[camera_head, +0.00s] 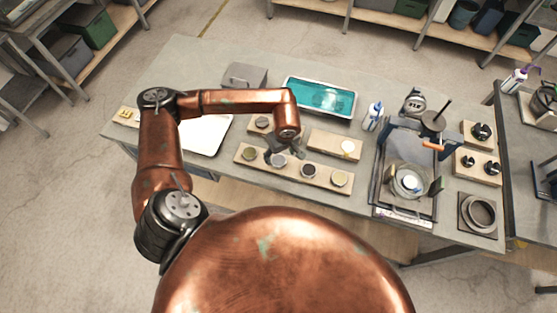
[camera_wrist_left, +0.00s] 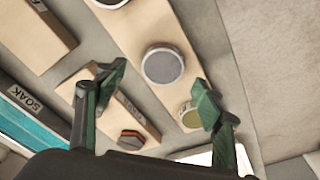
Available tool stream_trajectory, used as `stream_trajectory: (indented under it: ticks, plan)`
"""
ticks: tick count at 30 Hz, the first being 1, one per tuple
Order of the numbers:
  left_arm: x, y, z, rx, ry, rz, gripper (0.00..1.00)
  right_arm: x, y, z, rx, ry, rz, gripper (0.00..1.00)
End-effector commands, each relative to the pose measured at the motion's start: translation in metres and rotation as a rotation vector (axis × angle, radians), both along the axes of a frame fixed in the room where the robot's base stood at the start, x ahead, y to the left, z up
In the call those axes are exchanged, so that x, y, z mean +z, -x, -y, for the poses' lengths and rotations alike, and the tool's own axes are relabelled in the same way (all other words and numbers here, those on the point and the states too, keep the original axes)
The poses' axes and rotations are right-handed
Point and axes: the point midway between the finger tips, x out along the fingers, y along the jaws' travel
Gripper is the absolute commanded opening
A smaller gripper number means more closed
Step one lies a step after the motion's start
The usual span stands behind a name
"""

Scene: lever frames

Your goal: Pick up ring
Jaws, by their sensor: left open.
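A large grey ring (camera_head: 481,213) sits on a dark square base at the right of the bench in the head view. Several small round pieces stand in a row on a long wooden board (camera_head: 325,182). I cannot tell which round piece is the task's ring. My left gripper (camera_head: 288,150) is over this board, its fingers partly hidden by its own wrist. In the left wrist view, the gripper (camera_wrist_left: 155,92) is open and empty. A grey round piece (camera_wrist_left: 163,66) lies ahead of the fingers, and a yellowish one (camera_wrist_left: 190,117) is partly hidden by the right finger.
A teal tray (camera_head: 320,96) lies behind the boards. A white bottle (camera_head: 373,116) and a framed fixture (camera_head: 408,180) stand to the right. A grey box (camera_head: 244,75) stands at the back left.

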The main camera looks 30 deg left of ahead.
Motion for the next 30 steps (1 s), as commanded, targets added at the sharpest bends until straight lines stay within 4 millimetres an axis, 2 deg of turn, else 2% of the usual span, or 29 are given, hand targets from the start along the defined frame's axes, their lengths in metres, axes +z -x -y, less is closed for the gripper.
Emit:
stream_trajectory:
  ticks: [6, 15, 30]
  plan:
    - [-0.029, 0.002, -0.004, 0.004, 0.002, -0.003, 0.62, 0.008, 0.0, 0.003, 0.001, 0.003, 0.0, 0.4]
    - [-0.035, 0.001, -0.005, 0.004, 0.001, -0.001, 0.62, 0.008, 0.0, 0.004, 0.002, 0.004, 0.0, 0.4]
    - [-0.034, 0.001, -0.005, 0.005, 0.002, 0.0, 0.28, 0.008, -0.002, 0.004, 0.003, 0.004, 0.002, 0.4]
